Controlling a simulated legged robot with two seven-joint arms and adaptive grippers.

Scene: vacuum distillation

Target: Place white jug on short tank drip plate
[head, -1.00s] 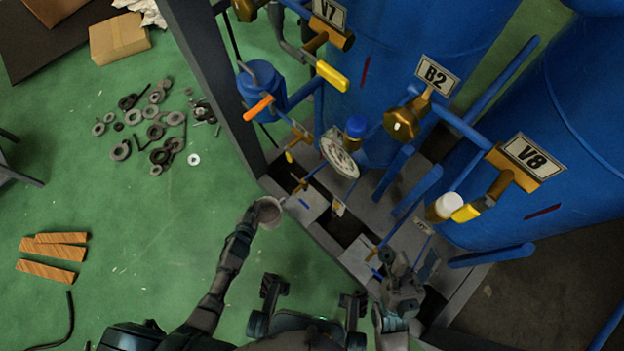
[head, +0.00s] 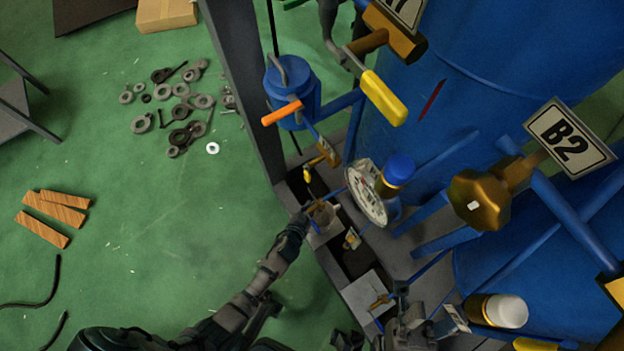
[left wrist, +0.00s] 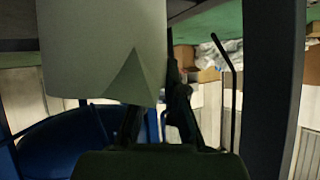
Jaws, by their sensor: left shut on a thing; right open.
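In the left wrist view the jug (left wrist: 100,45) is a large pale cylinder at upper left, by the gripper fingers (left wrist: 160,120). A small blue tank (head: 292,92) with an orange handle stands behind the plate. My right gripper (head: 402,312) is open at the bottom, by a second light plate (head: 368,297).
A round gauge (head: 367,193), a yellow-handled valve (head: 384,97) and the B2 valve (head: 480,199) stick out from big blue tanks. A grey upright post (head: 238,85) stands left of the small tank. Washers and wood blocks (head: 54,205) lie on the green floor.

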